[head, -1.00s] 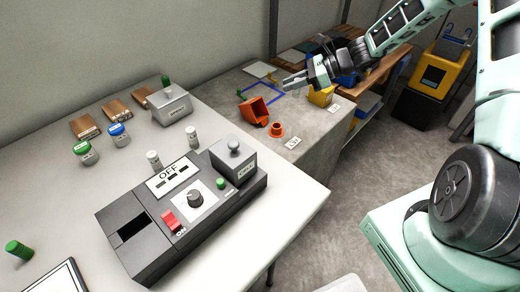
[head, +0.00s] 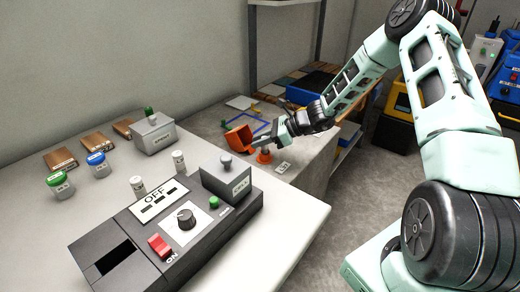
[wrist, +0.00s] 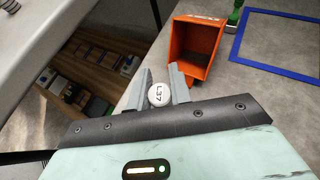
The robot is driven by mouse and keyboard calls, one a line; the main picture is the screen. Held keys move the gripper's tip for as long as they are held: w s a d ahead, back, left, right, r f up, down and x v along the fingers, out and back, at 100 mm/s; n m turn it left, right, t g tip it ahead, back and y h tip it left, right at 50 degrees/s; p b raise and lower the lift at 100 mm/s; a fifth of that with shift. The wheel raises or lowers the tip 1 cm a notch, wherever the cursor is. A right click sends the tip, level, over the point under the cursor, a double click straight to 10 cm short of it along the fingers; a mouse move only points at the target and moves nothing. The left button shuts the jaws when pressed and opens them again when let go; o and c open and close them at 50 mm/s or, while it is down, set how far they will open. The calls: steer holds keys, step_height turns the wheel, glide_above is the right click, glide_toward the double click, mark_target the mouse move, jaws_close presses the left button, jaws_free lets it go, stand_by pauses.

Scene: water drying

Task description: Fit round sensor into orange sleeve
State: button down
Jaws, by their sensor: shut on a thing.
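My gripper (wrist: 161,92) is shut on the round sensor (wrist: 159,95), a white piece with a dark printed label on its top, held between two grey fingers. In the head view my gripper (head: 268,144) is just above the small flanged orange sleeve (head: 264,158) on the grey bench. The fingers cover the sleeve's top there, and I cannot tell whether the sensor touches it or is inside it. In the wrist view the sleeve is mostly hidden; a bit of orange shows beside the right finger.
An open orange box (head: 239,139) stands tilted close to the left of my gripper; it also shows in the wrist view (wrist: 196,47). A white label card (head: 283,168) lies in front. The pale table (head: 262,225) nearby holds a grey control box (head: 160,232).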

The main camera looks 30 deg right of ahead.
steer(key=shift+f, duration=1.35)
steer(key=shift+f, duration=0.1)
steer(key=c, duration=1.3)
jaws_free()
steer(key=shift+r, duration=0.2)
steer(key=p+v, duration=0.1)
steer(key=v, duration=1.1)
steer(key=shift+f, duration=0.1)
